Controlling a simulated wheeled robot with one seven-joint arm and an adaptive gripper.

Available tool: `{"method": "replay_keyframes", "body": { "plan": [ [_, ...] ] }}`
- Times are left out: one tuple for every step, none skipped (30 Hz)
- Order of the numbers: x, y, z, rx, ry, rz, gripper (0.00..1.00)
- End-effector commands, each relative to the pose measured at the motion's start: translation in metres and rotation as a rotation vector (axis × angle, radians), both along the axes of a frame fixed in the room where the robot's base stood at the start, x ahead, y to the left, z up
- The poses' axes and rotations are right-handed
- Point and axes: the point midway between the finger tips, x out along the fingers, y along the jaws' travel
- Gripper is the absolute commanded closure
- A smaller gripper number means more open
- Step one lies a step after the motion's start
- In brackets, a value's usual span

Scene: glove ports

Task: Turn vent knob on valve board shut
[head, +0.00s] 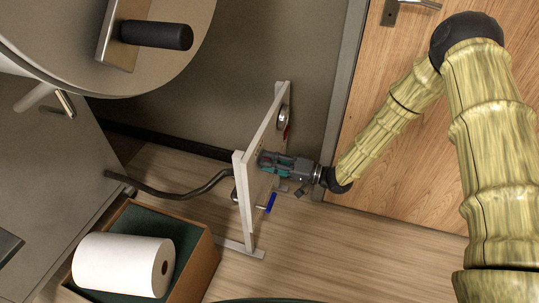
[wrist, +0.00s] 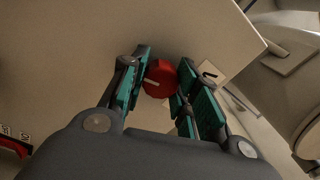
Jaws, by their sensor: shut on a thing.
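The valve board (head: 262,140) is a pale upright panel on a stand, seen nearly edge-on in the head view. In the wrist view its flat face (wrist: 70,55) fills the upper left. A red knob (wrist: 160,79) with a white pointer line sits on that face. My gripper (wrist: 161,84) has its teal-padded fingers on both sides of the knob and is shut on it. In the head view my gripper (head: 268,160) reaches the board from the right, and the knob is hidden there. Whether this knob is the vent one cannot be read.
A blue handle (head: 271,202) sticks out low on the board, and a round gauge (head: 283,118) sits higher. A dark hose (head: 180,190) runs left from the board. A box with a white paper roll (head: 120,264) stands in front. A wooden door (head: 400,130) is behind my arm.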

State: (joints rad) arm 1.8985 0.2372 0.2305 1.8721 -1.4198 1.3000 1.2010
Motion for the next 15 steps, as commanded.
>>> {"method": "replay_keyframes", "body": {
  "plan": [
    [0.0008, -0.0005, 0.0036, 0.009, 0.03, -0.002, 0.93],
    [0.0009, -0.0006, 0.0035, 0.015, 0.048, -0.002, 0.93],
    [0.0011, -0.0006, 0.0031, 0.022, 0.07, -0.002, 0.93],
    [0.0011, -0.0006, 0.0027, 0.027, 0.085, -0.002, 0.93],
    [0.0011, -0.0006, 0.0024, 0.032, 0.1, -0.002, 0.93],
    [0.0011, -0.0006, 0.0021, 0.038, 0.117, -0.002, 0.93],
    [0.0011, -0.0006, 0.0018, 0.042, 0.13, -0.003, 0.93],
    [0.0011, -0.0006, 0.0017, 0.045, 0.141, -0.002, 0.94],
    [0.0012, -0.0006, 0.0016, 0.05, 0.153, -0.002, 0.94],
    [0.0013, -0.0005, 0.0015, 0.054, 0.163, -0.002, 0.94],
    [0.0013, -0.0005, 0.0014, 0.056, 0.17, -0.002, 0.94],
    [0.0014, -0.0006, 0.0012, 0.059, 0.179, -0.002, 0.94],
    [0.0014, -0.0006, 0.001, 0.06, 0.184, -0.002, 0.94],
    [0.0014, -0.0006, 0.0009, 0.062, 0.189, -0.003, 0.94],
    [0.0015, -0.0006, 0.0007, 0.064, 0.194, -0.002, 0.94]
  ]
}}
